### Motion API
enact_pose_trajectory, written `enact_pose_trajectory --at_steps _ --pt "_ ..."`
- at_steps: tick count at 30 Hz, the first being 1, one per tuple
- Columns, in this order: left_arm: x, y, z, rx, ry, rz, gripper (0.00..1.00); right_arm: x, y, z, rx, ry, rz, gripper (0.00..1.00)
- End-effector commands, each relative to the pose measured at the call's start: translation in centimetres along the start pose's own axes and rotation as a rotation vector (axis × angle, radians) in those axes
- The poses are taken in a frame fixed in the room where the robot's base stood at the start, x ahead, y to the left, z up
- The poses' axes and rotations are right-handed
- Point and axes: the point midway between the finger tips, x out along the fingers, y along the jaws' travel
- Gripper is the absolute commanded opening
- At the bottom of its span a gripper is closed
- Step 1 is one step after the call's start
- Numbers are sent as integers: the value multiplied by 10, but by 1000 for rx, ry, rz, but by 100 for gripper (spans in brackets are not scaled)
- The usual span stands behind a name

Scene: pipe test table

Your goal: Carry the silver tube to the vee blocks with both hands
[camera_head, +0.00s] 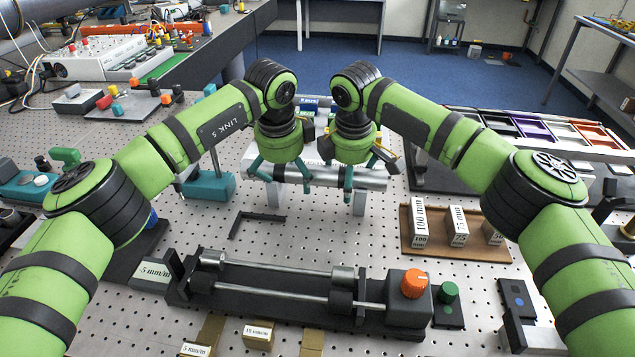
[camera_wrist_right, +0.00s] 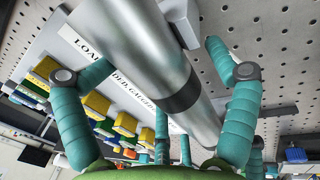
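The silver tube (camera_head: 325,177) lies level from left to right in the middle of the perforated table. In the right wrist view the tube (camera_wrist_right: 150,60) is large, with a dark band. Two pale blocks, left (camera_head: 275,195) and right (camera_head: 359,204), stand under it; I cannot tell if they are the vee blocks. My left gripper (camera_head: 281,172) is over the tube's left part, its teal fingers spread. My right gripper (camera_head: 354,172) is over its right part. Its fingers (camera_wrist_right: 160,58) are apart on both sides of the tube, with gaps at the tips. The far-side fingers are mostly hidden.
A black fixture with a silver rod and orange knob (camera_head: 414,284) lies in front. A brown tray (camera_head: 455,253) with marked blocks stands right. A black angle piece (camera_head: 257,217) lies before the tube. A teal-based stand (camera_head: 208,186) is left. Bare table shows between tube and fixture.

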Motion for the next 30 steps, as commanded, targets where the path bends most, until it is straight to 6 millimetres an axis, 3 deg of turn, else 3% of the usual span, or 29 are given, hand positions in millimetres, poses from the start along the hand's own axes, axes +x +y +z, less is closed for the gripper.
enact_pose_trajectory --at_steps 15,23,30 --pt "-103 3 4 -2 -7 -8 89 0 1 0 1 2 4 86" --pt "-120 4 4 -3 -7 -7 89 -5 1 0 1 3 4 86" --pt "-120 4 4 -3 -7 -7 89 -48 2 0 1 5 8 86"
